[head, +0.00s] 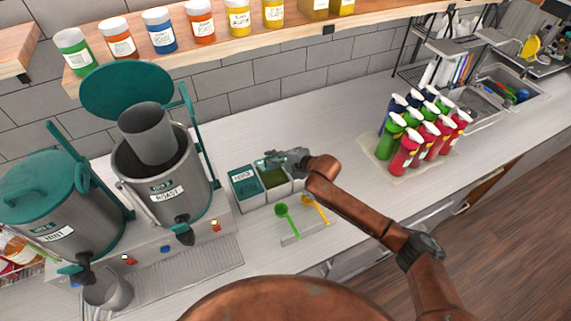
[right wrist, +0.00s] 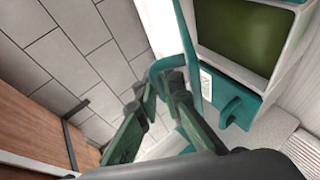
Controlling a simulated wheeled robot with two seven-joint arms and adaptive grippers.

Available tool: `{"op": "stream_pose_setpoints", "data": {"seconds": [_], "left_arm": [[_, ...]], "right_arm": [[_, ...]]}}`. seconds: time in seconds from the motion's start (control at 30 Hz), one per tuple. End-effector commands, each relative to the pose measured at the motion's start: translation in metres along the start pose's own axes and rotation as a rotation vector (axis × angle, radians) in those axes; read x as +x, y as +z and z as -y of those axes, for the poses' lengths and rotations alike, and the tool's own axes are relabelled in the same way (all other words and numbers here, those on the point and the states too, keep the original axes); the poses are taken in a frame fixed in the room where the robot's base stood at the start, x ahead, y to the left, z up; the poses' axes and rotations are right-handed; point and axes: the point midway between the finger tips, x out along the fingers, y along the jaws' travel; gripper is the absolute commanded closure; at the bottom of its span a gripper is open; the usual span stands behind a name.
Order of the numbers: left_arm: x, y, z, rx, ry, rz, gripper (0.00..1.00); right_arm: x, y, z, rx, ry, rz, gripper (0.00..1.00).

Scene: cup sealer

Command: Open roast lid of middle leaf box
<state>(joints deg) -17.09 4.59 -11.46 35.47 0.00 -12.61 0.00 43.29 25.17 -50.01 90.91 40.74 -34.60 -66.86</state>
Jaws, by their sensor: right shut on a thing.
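Three small leaf boxes stand in a row on the counter. The left box (head: 246,187) has its teal lid shut. The middle box (head: 274,181) is open on top and shows dark green contents, which also show in the right wrist view (right wrist: 240,32). Its teal lid (head: 266,162) is raised at the back edge and appears edge-on in the right wrist view. My right gripper (head: 283,160) is shut on the lid's handle (right wrist: 168,66). The right box is mostly hidden behind my right gripper. My left gripper is not in view.
A roast dispenser (head: 165,185) with its lid raised and a mint dispenser (head: 60,215) stand left. A green scoop (head: 283,211) and a yellow scoop (head: 314,207) lie in front of the boxes. Several capped bottles (head: 420,135) stand right. A shelf (head: 290,33) hangs above.

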Motion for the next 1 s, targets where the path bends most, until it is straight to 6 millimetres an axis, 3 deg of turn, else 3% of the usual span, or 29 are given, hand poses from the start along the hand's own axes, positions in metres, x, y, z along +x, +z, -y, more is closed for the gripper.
{"op": "stream_pose_setpoints", "data": {"seconds": [0.03, 0.2, 0.5, 1.0], "left_arm": [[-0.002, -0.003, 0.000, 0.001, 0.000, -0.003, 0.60], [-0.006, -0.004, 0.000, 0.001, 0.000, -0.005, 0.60], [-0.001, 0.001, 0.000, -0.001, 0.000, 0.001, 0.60], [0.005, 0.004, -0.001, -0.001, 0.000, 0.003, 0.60]], "right_arm": [[0.004, -0.003, -0.015, 0.003, -0.037, -0.001, 1.00], [0.012, -0.001, -0.031, 0.063, -0.176, 0.003, 1.00], [0.019, 0.012, -0.042, 0.095, -0.215, 0.014, 1.00], [0.026, 0.015, -0.055, 0.093, -0.204, 0.017, 1.00]]}}
